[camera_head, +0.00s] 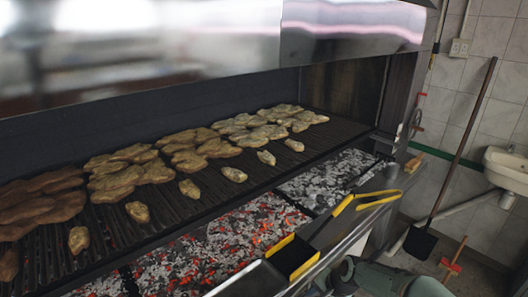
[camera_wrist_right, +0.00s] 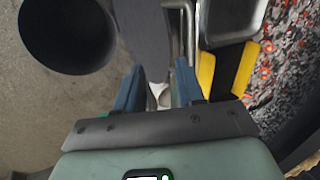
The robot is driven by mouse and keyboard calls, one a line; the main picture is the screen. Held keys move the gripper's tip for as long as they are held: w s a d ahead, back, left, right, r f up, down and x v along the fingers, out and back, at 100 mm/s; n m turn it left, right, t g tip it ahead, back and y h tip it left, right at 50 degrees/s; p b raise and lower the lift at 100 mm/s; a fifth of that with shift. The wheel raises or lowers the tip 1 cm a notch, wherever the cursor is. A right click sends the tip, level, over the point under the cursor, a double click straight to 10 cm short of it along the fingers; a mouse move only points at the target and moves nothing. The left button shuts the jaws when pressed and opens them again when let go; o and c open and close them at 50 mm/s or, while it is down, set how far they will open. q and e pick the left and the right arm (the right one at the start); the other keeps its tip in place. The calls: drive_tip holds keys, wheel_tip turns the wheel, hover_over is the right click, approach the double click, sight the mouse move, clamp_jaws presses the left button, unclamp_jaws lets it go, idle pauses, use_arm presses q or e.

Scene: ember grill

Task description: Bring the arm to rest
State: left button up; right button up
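My right gripper (camera_wrist_right: 160,85) shows in the right wrist view with its two blue fingers apart and a gap between them. I make out no held object; a small pale shape shows beyond the gap. In the head view, part of my grey-green right arm (camera_head: 385,280) is at the bottom, in front of the grill's front edge. My left gripper is not in view.
Meat pieces (camera_head: 120,178) lie on the dark grate (camera_head: 110,235) above glowing coals (camera_head: 225,240). Yellow-edged metal pieces (camera_head: 292,258) are at the grill's front edge; yellow bars (camera_wrist_right: 206,73) show beside my fingers. A shovel (camera_head: 421,242) and sink (camera_head: 508,168) are right.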

drive_tip(key=s+f+n+g, duration=0.1)
drive_tip(key=s+f, duration=0.5)
drive_tip(key=f, duration=0.6)
drive_tip(key=s+a+f+n+g, duration=0.1)
drive_tip(key=s+a+f+n, duration=0.1)
drive_tip(key=s+f, duration=0.5)
drive_tip(key=s+a+f+n+g, duration=0.1)
drive_tip(key=s+f, duration=0.7)
drive_tip(key=s, duration=0.8)
drive_tip(key=a+n, duration=0.1)
drive_tip(key=a, duration=0.1)
drive_tip(key=shift+s+a+f+g+y, duration=0.2)
drive_tip(key=shift+a+f+g+y, duration=0.1)
drive_tip(key=shift+a+g, duration=0.1)
drive_tip(key=shift+d, duration=0.2)
